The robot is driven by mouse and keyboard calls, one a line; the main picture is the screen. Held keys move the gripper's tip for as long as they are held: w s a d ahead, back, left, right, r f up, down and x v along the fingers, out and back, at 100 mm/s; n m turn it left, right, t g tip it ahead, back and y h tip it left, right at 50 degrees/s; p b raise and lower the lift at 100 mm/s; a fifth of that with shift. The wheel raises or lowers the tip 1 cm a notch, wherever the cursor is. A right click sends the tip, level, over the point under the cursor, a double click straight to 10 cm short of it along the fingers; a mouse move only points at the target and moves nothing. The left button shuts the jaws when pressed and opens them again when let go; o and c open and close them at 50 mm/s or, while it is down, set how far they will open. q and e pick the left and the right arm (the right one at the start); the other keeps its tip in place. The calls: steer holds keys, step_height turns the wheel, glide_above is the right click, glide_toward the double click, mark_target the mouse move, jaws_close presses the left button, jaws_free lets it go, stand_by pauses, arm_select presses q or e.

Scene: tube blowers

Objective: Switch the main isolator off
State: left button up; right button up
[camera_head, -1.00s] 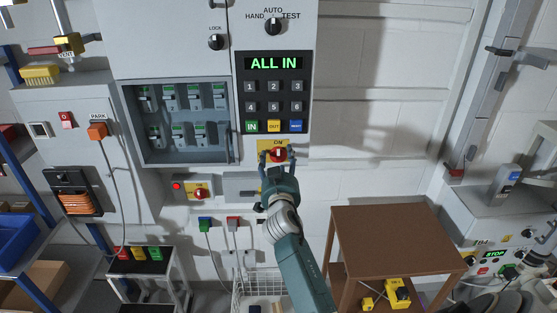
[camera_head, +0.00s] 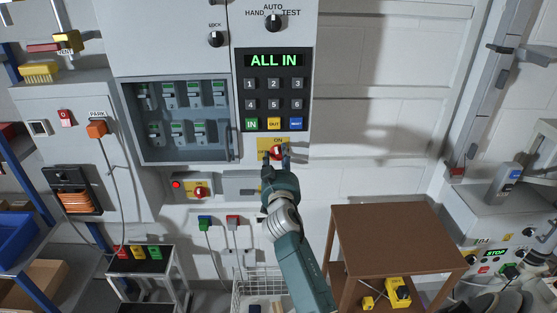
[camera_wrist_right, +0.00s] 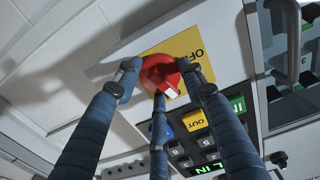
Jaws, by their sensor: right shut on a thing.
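A red rotary isolator knob sits on a yellow plate (camera_head: 265,143) marked ON, just below the keypad of the grey control cabinet. My right gripper (camera_head: 276,157) reaches up to it from below and is shut on the knob. In the right wrist view the red knob (camera_wrist_right: 158,72) with a white mark lies between my three blue-grey fingers, and OFF shows on its yellow plate (camera_wrist_right: 188,48). The fingers partly hide the knob in the head view, so its exact angle is hard to read. My left gripper is not in view.
A second red knob on a yellow plate (camera_head: 199,190) is at lower left, beside a lit red lamp (camera_head: 176,184). The keypad display (camera_head: 274,60) reads ALL IN. An open breaker box (camera_head: 180,153) is to the left, a brown table (camera_head: 395,235) at lower right.

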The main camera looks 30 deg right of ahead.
steer(key=n, duration=0.3)
steer(key=shift+n, duration=0.4)
steer(key=n, duration=0.3)
steer(key=shift+r+n, duration=0.1)
steer(key=shift+n, duration=0.2)
steer(key=n, duration=0.4)
steer(key=shift+p, duration=0.35)
steer(key=shift+n+p, duration=0.3)
steer(key=shift+n, duration=1.4)
steer(key=o, duration=1.2)
steer(key=shift+a, duration=0.1)
steer(key=v, duration=1.2)
